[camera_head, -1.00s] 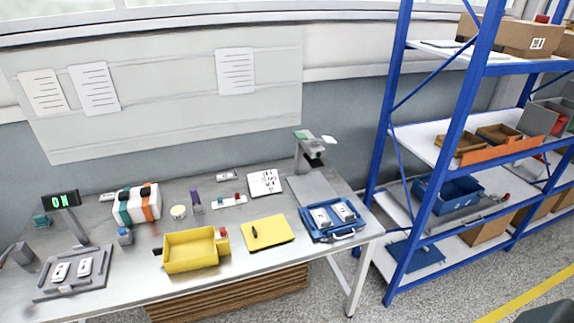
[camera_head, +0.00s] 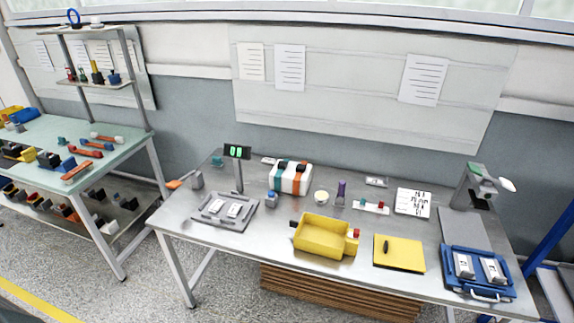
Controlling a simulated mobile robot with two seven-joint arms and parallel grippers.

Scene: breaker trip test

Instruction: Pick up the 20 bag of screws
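I cannot make out a bag of screws or a "20" label on anything in the head view. The steel workbench (camera_head: 225,262) carries an open yellow bin (camera_head: 323,236), whose inside looks empty. A blue tray (camera_head: 472,286) at the bench's right end holds two light grey parts. A grey fixture plate (camera_head: 224,211) at the left holds two similar pale pieces. Neither of my grippers is in view.
A green-topped table (camera_head: 90,140) with several small parts and a raised shelf stands at the left. A yellow pad (camera_head: 399,253), a white-orange-teal case (camera_head: 290,178) and a display (camera_head: 237,152) are on the bench. A blue rack (camera_head: 553,232) edges in at right. Floor shows between the tables.

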